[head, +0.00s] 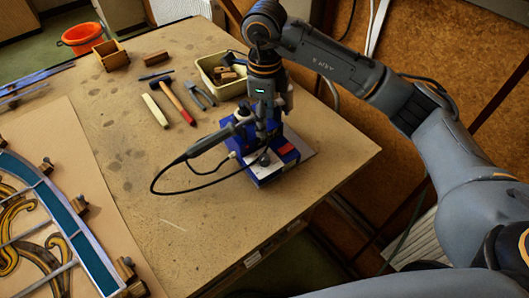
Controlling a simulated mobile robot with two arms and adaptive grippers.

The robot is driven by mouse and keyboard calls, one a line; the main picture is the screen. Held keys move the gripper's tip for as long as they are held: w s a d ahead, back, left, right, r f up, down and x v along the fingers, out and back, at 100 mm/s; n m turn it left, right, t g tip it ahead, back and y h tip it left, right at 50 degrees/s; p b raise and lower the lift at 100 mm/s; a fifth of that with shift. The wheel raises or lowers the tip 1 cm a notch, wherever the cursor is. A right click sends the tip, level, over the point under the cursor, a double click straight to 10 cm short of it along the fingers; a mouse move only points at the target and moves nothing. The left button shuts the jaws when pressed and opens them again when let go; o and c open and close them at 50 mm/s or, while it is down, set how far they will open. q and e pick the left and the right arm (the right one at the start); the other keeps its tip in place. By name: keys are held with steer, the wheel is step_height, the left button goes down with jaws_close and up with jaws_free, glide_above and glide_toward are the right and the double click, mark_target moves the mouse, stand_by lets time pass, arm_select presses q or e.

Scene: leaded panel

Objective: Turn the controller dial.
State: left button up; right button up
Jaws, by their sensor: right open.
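The controller (257,179) is a blue box with a pale front face and a red part, near the right edge of the workbench. Its dial (264,160) looks like a small dark knob on the pale face. My right gripper (263,141) points down over the controller, just above the dial, with its jaws open. The gripper partly hides the box, and I cannot tell whether the fingers touch the dial. My left gripper is not in view.
A soldering iron (209,143) with a looping black cable sits left of the controller. A cream tray (222,87), hammer (177,103) and pliers (201,96) lie behind. The leaded panel (63,214) is at the left. The bench front (200,240) is clear.

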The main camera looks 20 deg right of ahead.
mark_target(264, 156)
step_height(264, 156, down, 14)
steer(key=p, duration=0.4)
steer(key=shift+a+r, duration=0.1)
steer(key=shift+r, duration=0.15)
jaws_close()
